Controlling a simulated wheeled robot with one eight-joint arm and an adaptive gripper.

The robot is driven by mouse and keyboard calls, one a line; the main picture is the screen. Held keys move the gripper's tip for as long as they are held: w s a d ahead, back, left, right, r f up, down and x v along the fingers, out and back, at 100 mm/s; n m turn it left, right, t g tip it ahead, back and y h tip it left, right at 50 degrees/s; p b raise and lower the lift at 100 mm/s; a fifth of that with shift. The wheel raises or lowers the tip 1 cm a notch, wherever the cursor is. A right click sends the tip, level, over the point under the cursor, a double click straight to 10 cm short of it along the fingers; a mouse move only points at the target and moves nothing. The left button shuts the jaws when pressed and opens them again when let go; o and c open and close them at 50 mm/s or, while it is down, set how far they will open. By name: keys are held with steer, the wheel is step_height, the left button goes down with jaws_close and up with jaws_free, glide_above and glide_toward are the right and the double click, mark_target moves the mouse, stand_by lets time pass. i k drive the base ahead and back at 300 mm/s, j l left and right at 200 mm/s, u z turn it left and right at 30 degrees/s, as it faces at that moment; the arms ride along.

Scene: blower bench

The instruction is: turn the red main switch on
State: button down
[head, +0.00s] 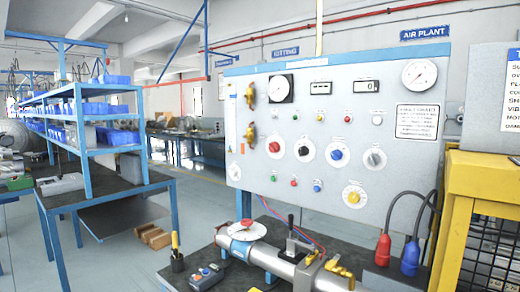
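The grey control panel (400,185) stands upright behind the bench. A red knob (274,147) on a round white plate sits at the left of its row of rotary knobs. This looks like the red main switch; its pointer setting is too small to read. To its right in the row are a black knob (304,151), a blue knob (337,155) and a grey knob (375,158). My gripper is not in view, and nothing covers the row of knobs.
A metal pipe (275,260) with a red-centred white disc (247,230) lies on the bench before the panel. Red (383,249) and blue (411,257) plugs stand at right, beside a yellow cage (480,185). A blue-framed shelf (85,150) stands left, with open floor between.

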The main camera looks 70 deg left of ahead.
mark_target(274, 147)
steer(key=u, duration=2.35)
steer(key=k+j, duration=0.35)
